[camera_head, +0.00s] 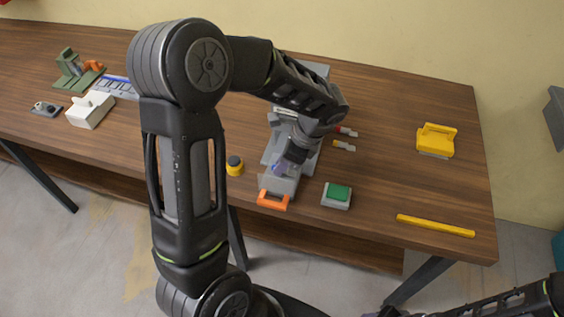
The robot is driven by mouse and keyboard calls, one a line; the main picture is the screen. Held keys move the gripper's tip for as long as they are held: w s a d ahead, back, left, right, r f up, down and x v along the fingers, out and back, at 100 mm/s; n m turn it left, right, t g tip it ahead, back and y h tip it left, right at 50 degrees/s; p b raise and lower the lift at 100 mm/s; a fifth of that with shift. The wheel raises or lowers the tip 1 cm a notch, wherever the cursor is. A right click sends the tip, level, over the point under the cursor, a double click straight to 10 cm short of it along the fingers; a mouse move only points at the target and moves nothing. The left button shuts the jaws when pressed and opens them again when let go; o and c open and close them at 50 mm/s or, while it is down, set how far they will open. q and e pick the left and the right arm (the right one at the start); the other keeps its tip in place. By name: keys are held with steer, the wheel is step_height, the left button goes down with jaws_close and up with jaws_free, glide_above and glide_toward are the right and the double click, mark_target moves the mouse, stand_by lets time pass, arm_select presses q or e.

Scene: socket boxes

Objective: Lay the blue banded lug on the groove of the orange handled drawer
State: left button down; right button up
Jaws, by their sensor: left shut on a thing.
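My left gripper (286,165) points down over the front part of a grey drawer unit. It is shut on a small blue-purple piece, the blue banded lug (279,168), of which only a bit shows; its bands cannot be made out. The drawer (284,186) is grey with an orange handle (272,200) at its front, near the table's front edge. The lug is at or just above the drawer; I cannot tell whether they touch. The groove is hidden by the gripper. My right arm shows at the lower right, but its gripper is not visible.
A green-topped grey box (337,195) stands close right of the drawer, a yellow-and-black knob (234,165) to its left. Red and yellow small parts (344,146) lie behind right. A yellow handled block (436,140) and yellow bar (435,225) lie far right, with clear table between.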

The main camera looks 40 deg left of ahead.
stand_by(0.3)
arm_select(q)
steer(key=c, duration=1.3)
jaws_free()
steer(key=shift+f, duration=0.1)
steer(key=o, duration=0.3)
steer(key=shift+o, duration=0.2)
steer(key=shift+r+p, duration=2.85)
steer(key=shift+r, duration=0.75)
